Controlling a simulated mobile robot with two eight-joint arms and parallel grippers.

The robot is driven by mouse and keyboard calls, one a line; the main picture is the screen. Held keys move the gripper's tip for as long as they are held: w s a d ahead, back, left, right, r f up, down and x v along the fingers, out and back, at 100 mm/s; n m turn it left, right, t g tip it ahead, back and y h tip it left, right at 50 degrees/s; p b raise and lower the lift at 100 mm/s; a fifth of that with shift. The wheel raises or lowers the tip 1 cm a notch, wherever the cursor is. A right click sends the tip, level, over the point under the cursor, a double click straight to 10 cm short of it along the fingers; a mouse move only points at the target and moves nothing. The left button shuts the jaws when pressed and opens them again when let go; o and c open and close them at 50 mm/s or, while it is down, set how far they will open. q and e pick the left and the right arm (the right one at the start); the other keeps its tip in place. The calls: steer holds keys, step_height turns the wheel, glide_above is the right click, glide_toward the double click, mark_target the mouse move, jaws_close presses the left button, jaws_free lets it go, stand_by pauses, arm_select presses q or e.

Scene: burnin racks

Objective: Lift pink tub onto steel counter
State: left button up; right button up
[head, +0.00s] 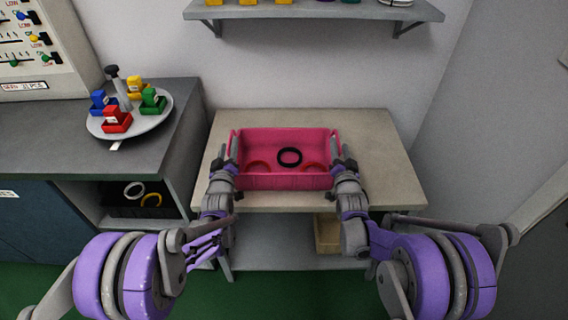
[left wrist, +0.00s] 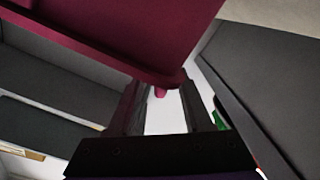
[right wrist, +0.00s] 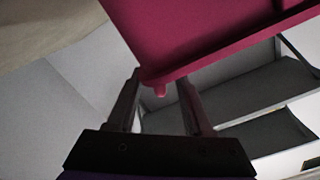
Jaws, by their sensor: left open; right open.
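The pink tub (head: 285,182) stands upright on a light beige-grey tabletop (head: 375,150), with one black ring (head: 289,156) and two red rings (head: 258,167) inside. My left gripper (head: 228,158) is open at the tub's left end, and my right gripper (head: 344,160) is open at its right end. In the left wrist view the tub's rim (left wrist: 120,25) runs by the open fingertips. In the right wrist view the tub's rim (right wrist: 200,30) likewise lies by the open fingertips. I cannot tell whether the fingers touch the tub.
A dark grey counter (head: 60,140) stands to the left, with a round tray (head: 165,115) of coloured small bins on it. A dark bin with rings (head: 165,212) sits beneath. A wall shelf (head: 310,12) hangs above. The tabletop right of the tub is clear.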

mark_target(232, 131)
arm_select(q)
steer(key=shift+w, duration=1.65)
arm_select(e)
steer(key=shift+w, duration=1.65)
arm_select(q)
jaws_close()
arm_select(e)
jaws_close()
steer(key=shift+a, duration=0.15)
